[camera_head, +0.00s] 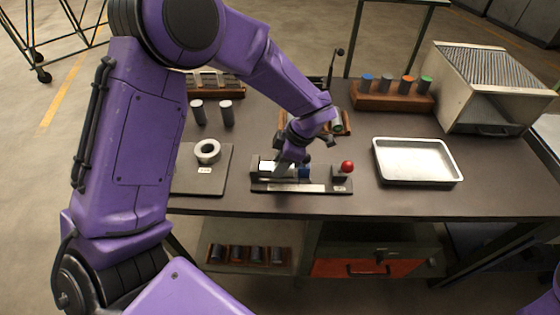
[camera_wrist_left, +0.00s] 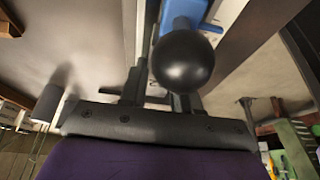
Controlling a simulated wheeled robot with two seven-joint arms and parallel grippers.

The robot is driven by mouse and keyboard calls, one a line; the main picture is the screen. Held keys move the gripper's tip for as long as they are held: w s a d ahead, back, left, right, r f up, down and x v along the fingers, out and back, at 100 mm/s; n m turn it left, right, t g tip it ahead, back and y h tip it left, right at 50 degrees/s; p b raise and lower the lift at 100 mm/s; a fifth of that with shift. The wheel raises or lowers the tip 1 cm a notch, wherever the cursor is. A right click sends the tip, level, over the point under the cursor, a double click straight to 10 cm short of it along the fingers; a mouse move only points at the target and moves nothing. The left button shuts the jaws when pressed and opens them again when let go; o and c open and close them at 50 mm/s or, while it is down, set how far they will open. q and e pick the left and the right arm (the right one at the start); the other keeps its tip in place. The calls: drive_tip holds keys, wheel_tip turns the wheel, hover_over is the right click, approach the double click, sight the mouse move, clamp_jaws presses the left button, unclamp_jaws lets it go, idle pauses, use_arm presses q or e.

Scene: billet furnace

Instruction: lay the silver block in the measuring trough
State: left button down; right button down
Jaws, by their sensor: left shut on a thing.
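The silver block (camera_head: 268,167) shows pale at the left part of the measuring trough (camera_head: 290,188), on the front middle of the table. A blue piece (camera_head: 304,172) with a black ball knob (camera_wrist_left: 185,62) is close to the right of my fingers. A red ball knob (camera_head: 347,167) is at the trough's right end. My right gripper is not in view.
A grey plate with a pale ring (camera_head: 207,151) lies to the left. An empty metal tray (camera_head: 418,161) is to the right. Behind are a rack of colour-topped cylinders (camera_head: 393,97), a furnace-like box (camera_head: 490,90) and two upright grey cylinders (camera_head: 198,112).

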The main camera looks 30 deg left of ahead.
use_arm(q)
drive_tip(key=shift+s+f, duration=0.1)
drive_tip(key=shift+s, duration=0.05)
drive_tip(key=c, duration=0.7)
unclamp_jaws()
drive_tip(key=shift+f, duration=0.1)
drive_tip(key=shift+c, duration=0.2)
drive_tip(key=shift+s+d+f, duration=0.1)
drive_tip(key=shift+s, duration=0.05)
drive_tip(key=v, duration=1.1)
drive_tip(key=shift+w+b, duration=0.25)
drive_tip(key=shift+b, duration=0.05)
